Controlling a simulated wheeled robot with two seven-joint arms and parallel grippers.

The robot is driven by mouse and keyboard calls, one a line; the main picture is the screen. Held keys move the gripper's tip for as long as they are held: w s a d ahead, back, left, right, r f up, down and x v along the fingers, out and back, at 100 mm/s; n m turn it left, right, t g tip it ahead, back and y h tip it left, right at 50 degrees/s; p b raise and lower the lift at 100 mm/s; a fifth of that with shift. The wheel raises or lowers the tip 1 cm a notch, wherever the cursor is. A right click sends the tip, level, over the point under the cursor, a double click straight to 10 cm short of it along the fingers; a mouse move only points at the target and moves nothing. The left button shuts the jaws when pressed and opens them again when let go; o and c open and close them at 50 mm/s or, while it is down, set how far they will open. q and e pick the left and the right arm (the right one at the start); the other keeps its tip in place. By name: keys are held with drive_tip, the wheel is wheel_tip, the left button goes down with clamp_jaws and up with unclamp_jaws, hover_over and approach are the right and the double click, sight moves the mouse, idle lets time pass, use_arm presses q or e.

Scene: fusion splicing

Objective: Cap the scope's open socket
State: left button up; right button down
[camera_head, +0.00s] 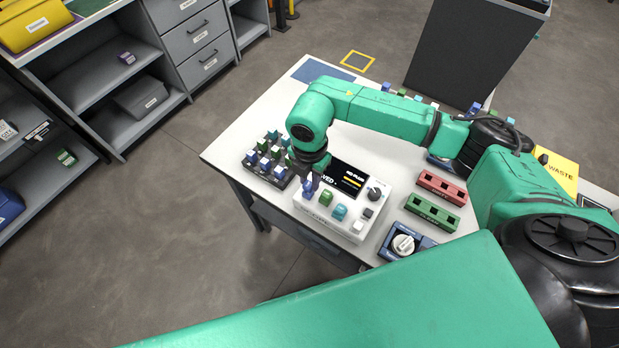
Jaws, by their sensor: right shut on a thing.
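The scope (345,218) is a white box on the table with a dark screen (350,178), a dark knob (375,194) and a row of fittings along its front. A green cap (326,198), a teal cap (340,212) and a small grey-white piece (357,228) sit in that row. My right gripper (309,180) points down at the left end of the row. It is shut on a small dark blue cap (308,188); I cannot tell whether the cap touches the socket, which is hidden. My left gripper is out of view.
A dark rack (262,179) with several blue, white and green caps stands just left of the scope. Red (442,187) and green (432,211) blocks with square holes and a blue device (386,249) lie to the right. A yellow waste container (562,172) is farther right.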

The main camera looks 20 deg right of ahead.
drive_tip(key=shift+f+b, duration=0.65)
idle(0.5)
drive_tip(key=shift+f+b, duration=0.3)
drive_tip(key=c, duration=0.6)
unclamp_jaws()
drive_tip(key=shift+r, duration=0.1)
wheel_tip(320, 180, up, 6)
drive_tip(key=p, duration=0.4)
